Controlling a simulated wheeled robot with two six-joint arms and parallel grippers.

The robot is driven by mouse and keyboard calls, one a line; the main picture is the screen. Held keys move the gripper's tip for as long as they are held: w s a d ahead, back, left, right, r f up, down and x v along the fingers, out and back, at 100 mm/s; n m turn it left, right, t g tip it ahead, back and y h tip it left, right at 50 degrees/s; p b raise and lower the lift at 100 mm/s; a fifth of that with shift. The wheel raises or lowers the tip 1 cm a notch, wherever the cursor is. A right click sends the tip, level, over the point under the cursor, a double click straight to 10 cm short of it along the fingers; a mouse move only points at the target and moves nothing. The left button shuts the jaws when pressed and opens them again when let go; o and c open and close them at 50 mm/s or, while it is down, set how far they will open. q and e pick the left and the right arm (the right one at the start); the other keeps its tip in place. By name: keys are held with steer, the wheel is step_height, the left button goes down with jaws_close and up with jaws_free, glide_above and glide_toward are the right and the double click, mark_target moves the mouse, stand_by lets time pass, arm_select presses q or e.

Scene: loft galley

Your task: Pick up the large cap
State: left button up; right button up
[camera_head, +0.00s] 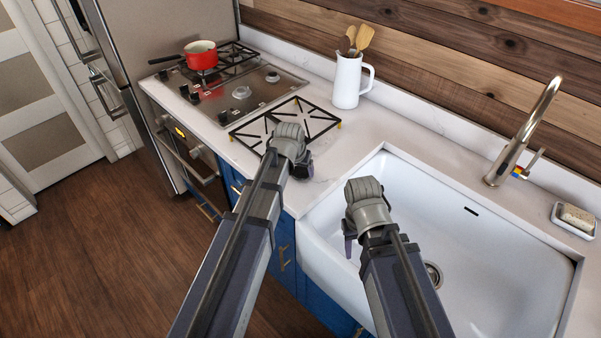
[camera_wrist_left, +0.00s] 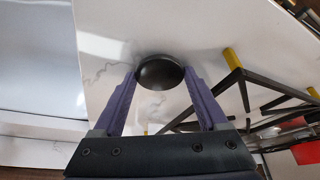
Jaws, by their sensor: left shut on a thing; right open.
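The large cap (camera_wrist_left: 160,76) is a round, dark disc between the two purple fingers of my left gripper (camera_wrist_left: 160,82) in the left wrist view. The fingers press on its two sides, so the gripper is shut on it, close over the white counter. In the head view my left gripper (camera_head: 302,168) is at the counter's front edge, beside the loose grate; the cap cannot be made out there. My right gripper (camera_head: 350,238) is open over the front left of the sink, with nothing seen in it.
A black grate (camera_head: 324,119) with yellow feet lies on the counter (camera_head: 375,125). A gas hob (camera_head: 262,90) holds a red pot (camera_head: 202,56). A white jug (camera_head: 347,82) with wooden utensils stands behind. The sink (camera_head: 500,260), tap (camera_head: 520,140) and soap dish (camera_head: 573,222) are to the right.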

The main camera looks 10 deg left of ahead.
mark_target(299, 173)
arm_select(q)
step_height(299, 173, up, 10)
steer(key=p, duration=1)
steer(key=shift+f, duration=0.1)
stand_by(0.7)
step_height(299, 173, down, 4)
steer(key=b, duration=0.4)
steer(key=shift+r, duration=0.2)
